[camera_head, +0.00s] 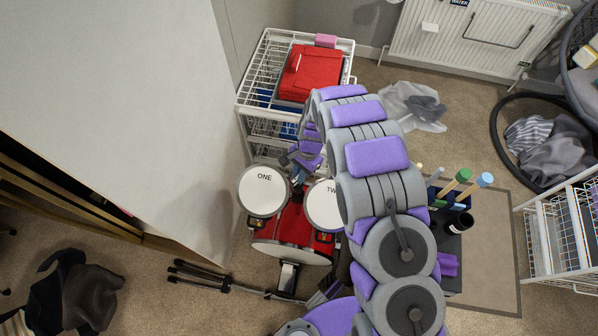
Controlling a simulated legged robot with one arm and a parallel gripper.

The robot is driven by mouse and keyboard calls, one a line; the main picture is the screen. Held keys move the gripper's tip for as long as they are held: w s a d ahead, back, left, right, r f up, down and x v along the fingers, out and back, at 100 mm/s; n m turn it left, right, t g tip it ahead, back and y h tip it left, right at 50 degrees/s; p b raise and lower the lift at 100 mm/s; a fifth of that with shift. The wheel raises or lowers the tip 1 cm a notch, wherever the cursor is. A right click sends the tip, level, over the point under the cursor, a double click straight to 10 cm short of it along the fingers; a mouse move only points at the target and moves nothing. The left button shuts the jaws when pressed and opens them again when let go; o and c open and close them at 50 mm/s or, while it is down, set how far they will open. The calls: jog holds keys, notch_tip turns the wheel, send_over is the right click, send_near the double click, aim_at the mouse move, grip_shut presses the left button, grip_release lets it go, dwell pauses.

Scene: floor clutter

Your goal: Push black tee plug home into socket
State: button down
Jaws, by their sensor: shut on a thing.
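My gripper (299,174) is at the end of my grey and purple arm, pointing down between two white-topped drums marked ONE (264,190) and TW (324,206). It is shut on a small dark piece, which I take to be the black tee plug (298,187). Most of the plug is hidden by the gripper and the drum rims. The plug is just above the red bass drum (291,236). I cannot make out the socket, nor tell how far in the plug is.
A white wire rack (249,109) with a red case (311,73) stands behind the drums. A large grey panel (115,105) is at the left. A black stand (225,281) lies on the carpet. A dark holder (457,247) with coloured-capped sticks is right of my arm.

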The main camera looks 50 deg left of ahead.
jog(key=shift+f, duration=0.9)
jog(key=c, duration=1)
grip_release()
jog(key=shift+c, duration=0.2)
jog(key=p+v, duration=0.2)
jog(key=v, duration=1.5)
jog(key=shift+a, duration=0.1)
